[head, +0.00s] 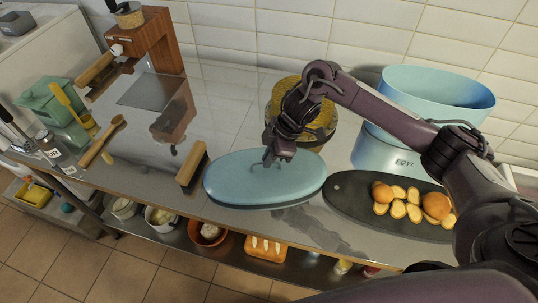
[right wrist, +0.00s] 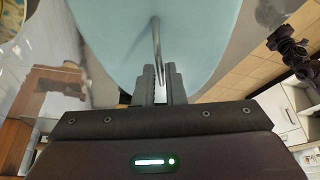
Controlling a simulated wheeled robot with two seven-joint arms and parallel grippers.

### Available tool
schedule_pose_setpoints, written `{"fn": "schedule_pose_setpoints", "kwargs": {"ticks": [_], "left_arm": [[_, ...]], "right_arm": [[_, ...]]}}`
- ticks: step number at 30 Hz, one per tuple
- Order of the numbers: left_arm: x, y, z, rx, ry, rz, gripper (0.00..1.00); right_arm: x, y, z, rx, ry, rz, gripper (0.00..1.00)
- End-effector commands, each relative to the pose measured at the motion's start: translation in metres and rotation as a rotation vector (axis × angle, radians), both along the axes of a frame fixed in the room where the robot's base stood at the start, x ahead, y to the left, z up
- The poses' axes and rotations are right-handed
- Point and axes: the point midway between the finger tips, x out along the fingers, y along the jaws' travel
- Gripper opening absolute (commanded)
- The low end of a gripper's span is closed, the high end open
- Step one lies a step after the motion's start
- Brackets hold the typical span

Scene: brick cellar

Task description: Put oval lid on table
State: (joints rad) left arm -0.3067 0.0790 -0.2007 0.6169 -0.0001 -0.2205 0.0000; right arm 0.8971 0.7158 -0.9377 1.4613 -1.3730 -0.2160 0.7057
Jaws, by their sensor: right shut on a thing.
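The oval lid (head: 240,180) is light blue with a thin metal handle and is over the steel table (head: 235,121) near its front edge. It looks level; whether it touches the table or hovers just above it I cannot tell. My right gripper (head: 277,158) is above the lid, shut on its handle. In the right wrist view the fingers (right wrist: 158,85) close around the handle, and the lid (right wrist: 120,40) fills the upper middle. My left gripper is not in view.
A brush (head: 192,164) lies just left of the lid. A dark board (head: 345,200) with sliced buns is at the right. Blue oval containers (head: 437,92) and a round golden pot (head: 318,127) stand behind.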

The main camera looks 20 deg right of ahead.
Motion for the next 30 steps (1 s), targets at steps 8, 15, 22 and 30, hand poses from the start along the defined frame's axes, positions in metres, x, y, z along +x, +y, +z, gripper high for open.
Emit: {"fn": "schedule_pose_setpoints", "kwargs": {"ticks": [8,15,22,30], "left_arm": [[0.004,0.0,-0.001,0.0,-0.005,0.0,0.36],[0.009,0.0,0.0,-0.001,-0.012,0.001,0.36],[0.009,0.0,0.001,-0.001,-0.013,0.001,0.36],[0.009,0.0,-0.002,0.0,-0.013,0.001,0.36]], "right_arm": [[0.0,0.0,-0.001,0.001,-0.001,0.0,0.13],[0.0,0.0,-0.001,0.001,-0.001,0.0,0.32],[0.001,0.0,0.002,0.001,-0.001,0.001,0.32],[-0.001,-0.017,0.043,-0.003,-0.009,-0.001,0.32]]}}
